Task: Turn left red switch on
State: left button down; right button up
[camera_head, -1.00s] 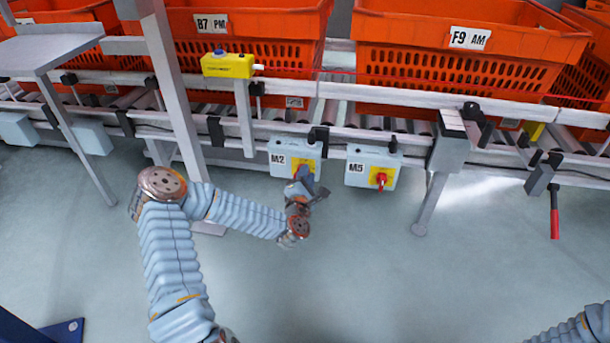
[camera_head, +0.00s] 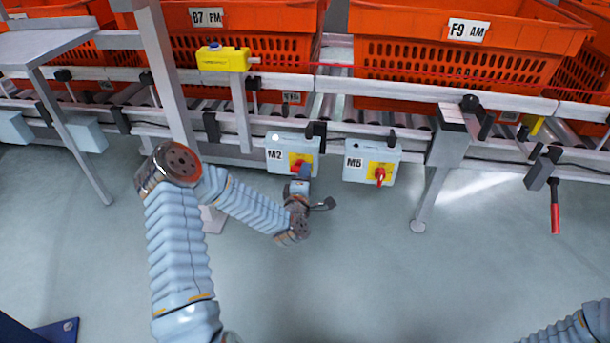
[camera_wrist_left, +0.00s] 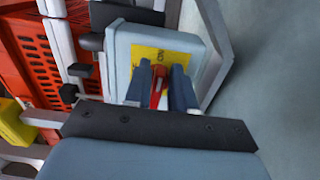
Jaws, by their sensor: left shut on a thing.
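The left switch box, labelled M2 (camera_head: 292,153), is a grey box with a yellow plate, mounted on the conveyor's front rail. Its red switch (camera_head: 296,163) is partly hidden by my left gripper (camera_head: 303,176) in the head view. In the left wrist view, the two fingers of my left gripper (camera_wrist_left: 162,92) are on either side of the red switch handle (camera_wrist_left: 158,88) and shut on it, in front of the yellow plate (camera_wrist_left: 160,58). The right switch box, M5 (camera_head: 354,174), has its own red switch (camera_head: 380,175). My right gripper is not in view; only part of that arm shows at bottom right.
Orange totes (camera_head: 455,70) stand on the roller conveyor behind the rail. A grey conveyor leg (camera_head: 430,195) is right of M5. A red-handled lever (camera_head: 555,210) hangs at far right.

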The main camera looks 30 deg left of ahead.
pick_arm(q)
jog(key=shift+w+a+r, duration=0.1)
jog(key=shift+a+r, duration=0.05)
jog(key=c, duration=1.2)
grip_release()
jog(key=shift+o, duration=0.2)
jog(key=v, duration=1.3)
jog(key=shift+s+d+p, duration=0.25)
jog(key=shift+s+p, duration=0.1)
jog(key=shift+p, duration=0.1)
